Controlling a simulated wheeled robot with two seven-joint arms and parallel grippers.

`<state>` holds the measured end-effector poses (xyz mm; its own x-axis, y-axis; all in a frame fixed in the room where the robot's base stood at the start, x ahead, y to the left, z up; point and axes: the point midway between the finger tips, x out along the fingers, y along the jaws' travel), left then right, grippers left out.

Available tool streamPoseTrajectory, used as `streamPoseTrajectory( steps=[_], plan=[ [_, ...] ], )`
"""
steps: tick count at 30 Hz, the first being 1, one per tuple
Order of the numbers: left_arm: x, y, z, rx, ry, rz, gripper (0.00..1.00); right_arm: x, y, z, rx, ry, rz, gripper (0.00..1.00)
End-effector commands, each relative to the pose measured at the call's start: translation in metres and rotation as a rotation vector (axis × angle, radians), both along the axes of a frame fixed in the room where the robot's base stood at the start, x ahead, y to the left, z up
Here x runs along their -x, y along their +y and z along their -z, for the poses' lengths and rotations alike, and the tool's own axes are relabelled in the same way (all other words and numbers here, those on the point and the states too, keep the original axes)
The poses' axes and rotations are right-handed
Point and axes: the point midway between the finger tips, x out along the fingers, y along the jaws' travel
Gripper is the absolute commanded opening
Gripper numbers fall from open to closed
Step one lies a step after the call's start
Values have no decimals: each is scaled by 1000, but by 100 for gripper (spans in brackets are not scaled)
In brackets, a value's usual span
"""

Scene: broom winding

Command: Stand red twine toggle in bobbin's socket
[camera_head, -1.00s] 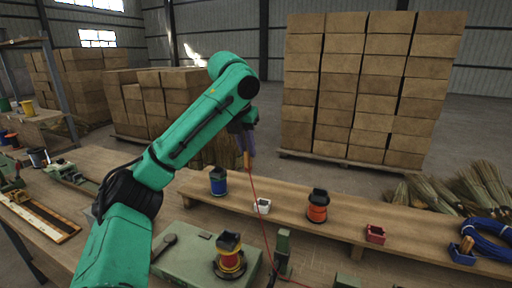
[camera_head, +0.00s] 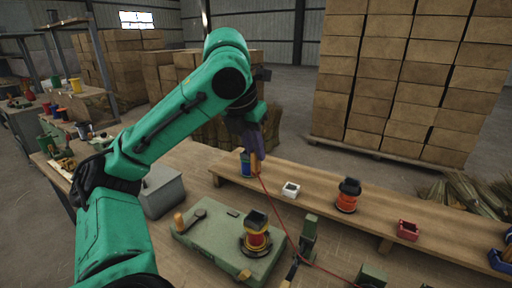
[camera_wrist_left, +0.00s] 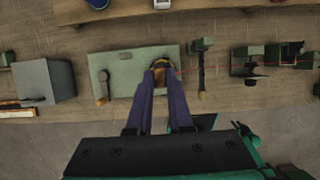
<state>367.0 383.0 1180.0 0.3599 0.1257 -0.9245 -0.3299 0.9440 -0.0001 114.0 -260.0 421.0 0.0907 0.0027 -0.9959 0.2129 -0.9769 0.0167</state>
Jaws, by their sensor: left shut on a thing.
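My left gripper (camera_head: 257,150) is shut on the orange-brown wooden toggle (camera_head: 254,164), which hangs steeply below the fingers. Red twine (camera_head: 272,203) runs from it down to the right. The red-and-yellow bobbin (camera_head: 257,242) stands upright on a green base plate, its dark square top facing up. In the head view the gripper is above and beyond this bobbin, apart from it. In the left wrist view the purple fingertips (camera_wrist_left: 160,84) appear over the bobbin (camera_wrist_left: 160,66); the toggle is hard to make out there. My right gripper is out of view.
The green base plate (camera_head: 205,248) sits on the wooden bench. A raised shelf behind carries a blue bobbin (camera_head: 245,170), partly hidden by the gripper, a white box (camera_head: 290,190), an orange bobbin (camera_head: 348,196) and a red box (camera_head: 408,230). A green post (camera_head: 308,234) stands right of the bobbin.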

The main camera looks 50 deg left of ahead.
Motion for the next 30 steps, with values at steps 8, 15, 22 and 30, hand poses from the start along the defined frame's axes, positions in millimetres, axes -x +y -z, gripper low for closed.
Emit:
streamPoseTrajectory(
  steps=[8, 15, 22, 30],
  plan=[
    [0, 0, 25, -1, 0, 0, 0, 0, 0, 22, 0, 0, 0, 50],
    [-1, 0, 43, -1, 0, 1, 0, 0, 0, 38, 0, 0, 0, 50],
    [-1, 0, 60, -1, -1, 0, 0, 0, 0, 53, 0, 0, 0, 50],
    [-1, 0, 80, -1, 0, 0, 0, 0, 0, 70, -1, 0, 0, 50]
  ],
)
